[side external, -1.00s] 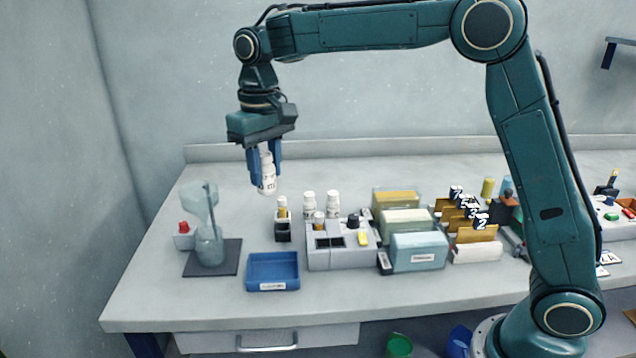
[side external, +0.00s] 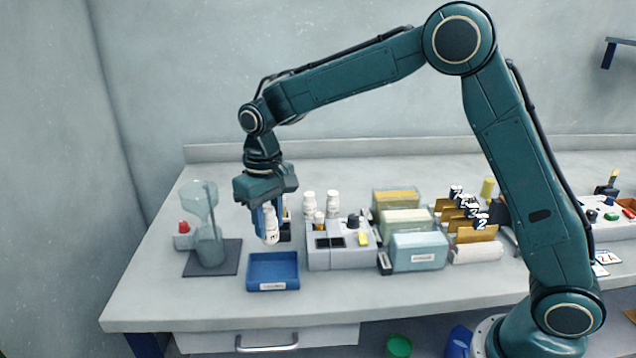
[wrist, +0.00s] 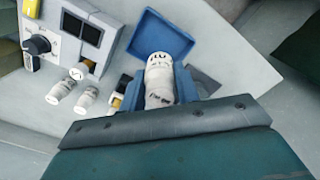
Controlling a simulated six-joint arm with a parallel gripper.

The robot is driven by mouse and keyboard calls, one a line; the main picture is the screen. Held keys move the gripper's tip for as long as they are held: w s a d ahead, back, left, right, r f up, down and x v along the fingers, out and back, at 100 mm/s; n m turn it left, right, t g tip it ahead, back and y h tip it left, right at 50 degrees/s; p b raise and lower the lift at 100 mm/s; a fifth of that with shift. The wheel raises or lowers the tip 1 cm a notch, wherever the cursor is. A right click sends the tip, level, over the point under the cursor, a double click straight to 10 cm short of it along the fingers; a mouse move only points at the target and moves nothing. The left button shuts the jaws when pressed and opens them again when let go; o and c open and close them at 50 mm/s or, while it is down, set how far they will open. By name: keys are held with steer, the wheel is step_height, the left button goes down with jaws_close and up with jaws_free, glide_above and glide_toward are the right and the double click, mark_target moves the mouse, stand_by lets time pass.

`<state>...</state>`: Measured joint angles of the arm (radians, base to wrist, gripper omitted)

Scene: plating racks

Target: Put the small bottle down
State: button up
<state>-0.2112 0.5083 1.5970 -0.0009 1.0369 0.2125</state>
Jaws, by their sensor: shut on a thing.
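The small white bottle (side external: 271,226) with dark print hangs upright in my gripper (side external: 266,214), whose blue fingers are shut on it. In the side view it is just behind and above the blue tray (side external: 273,284), which is empty. The wrist view also shows the bottle (wrist: 159,80) between the fingers, with the blue tray (wrist: 150,28) beyond it. The bottle's base looks clear of the table, but its exact height is hard to tell.
Two similar white bottles (side external: 333,204) stand behind the grey device (side external: 342,257), right of my gripper. A small black holder (side external: 285,234) is partly hidden close by my fingers. A glass hourglass-shaped vessel (side external: 209,245) stands on a dark mat at left. Boxes (side external: 418,250) stand further right.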

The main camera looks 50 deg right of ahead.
mark_target(268, 208)
steer(key=shift+f, duration=2.35)
steer(key=shift+f, duration=2.15)
steer(key=shift+f, duration=0.15)
steer(key=o, duration=1)
step_height(268, 208, up, 12)
steer(key=shift+r, duration=0.2)
